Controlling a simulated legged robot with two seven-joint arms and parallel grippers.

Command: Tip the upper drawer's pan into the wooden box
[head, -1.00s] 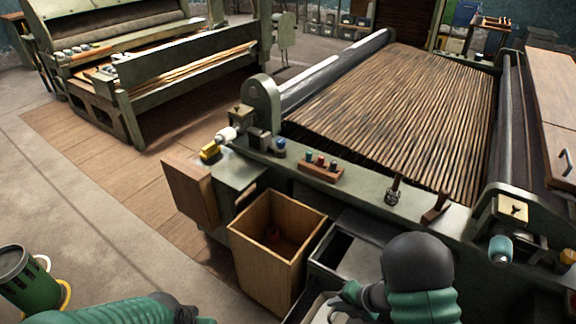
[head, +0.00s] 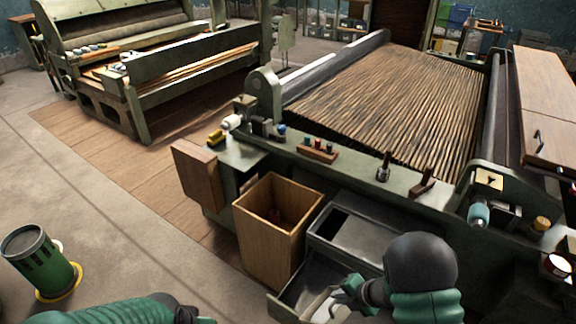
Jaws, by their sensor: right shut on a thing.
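The wooden box (head: 262,243) stands open-topped beside the machine, with a small reddish-brown thing inside (head: 275,214). To its right is an open grey metal drawer (head: 368,240) with a dark gap at its left end. Lower and nearer, another grey tray-like drawer (head: 288,297) shows at the bottom edge. A pale metal piece (head: 318,301) lies in it; I cannot tell whether it is the pan. My right gripper (head: 346,292) is shut at this pale piece, its tips partly hidden. My left arm (head: 120,308) shows at lower left; its gripper is not clearly visible.
A green machine with a slatted bed (head: 390,100) fills the right, with knobs and a peg block (head: 318,150) along its rail. A wooden block (head: 196,175) juts out left of the box. A green canister (head: 40,262) stands on the floor at left. The floor between is clear.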

